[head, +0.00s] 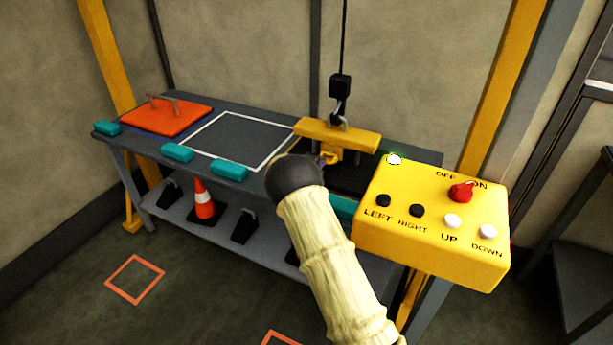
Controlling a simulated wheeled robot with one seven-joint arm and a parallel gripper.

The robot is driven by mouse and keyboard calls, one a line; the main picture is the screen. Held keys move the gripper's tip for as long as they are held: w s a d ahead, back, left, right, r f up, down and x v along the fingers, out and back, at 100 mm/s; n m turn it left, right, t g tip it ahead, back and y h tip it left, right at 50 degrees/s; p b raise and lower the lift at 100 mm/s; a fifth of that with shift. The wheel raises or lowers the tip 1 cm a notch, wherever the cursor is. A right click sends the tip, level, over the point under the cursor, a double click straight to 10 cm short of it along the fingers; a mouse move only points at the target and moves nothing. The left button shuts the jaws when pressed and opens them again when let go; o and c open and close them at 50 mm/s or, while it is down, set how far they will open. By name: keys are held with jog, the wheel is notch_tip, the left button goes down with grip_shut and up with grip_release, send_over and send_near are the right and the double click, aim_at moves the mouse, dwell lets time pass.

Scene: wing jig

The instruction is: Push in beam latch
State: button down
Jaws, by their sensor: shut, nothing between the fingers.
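A yellow lifting beam (355,136) hangs from a black hook block (340,87) on a cable above the right part of the workbench. A small yellow part (331,154), likely the beam latch, shows under the beam's middle. Whether it is in or out cannot be made out. My arm reaches up from the bottom, with its dark round wrist just left of and below this part. My gripper (322,160) is shut and empty, mostly hidden by the wrist. Its tip appears close to the yellow part; contact cannot be told.
A yellow control box (432,235) with a red switch (461,192) stands close at right. The grey workbench (205,118) carries an orange plate (166,117) and several teal blocks (177,152). A traffic cone (203,200) is on its lower shelf. Open floor lies at front left.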

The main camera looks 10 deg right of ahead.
jog(key=v, duration=1.3)
jog(key=shift+s+a, duration=0.25)
jog(key=shift+a, duration=0.15)
jog(key=shift+d+f, duration=0.1)
jog(key=shift+f, duration=0.1)
jog(key=shift+s, duration=0.1)
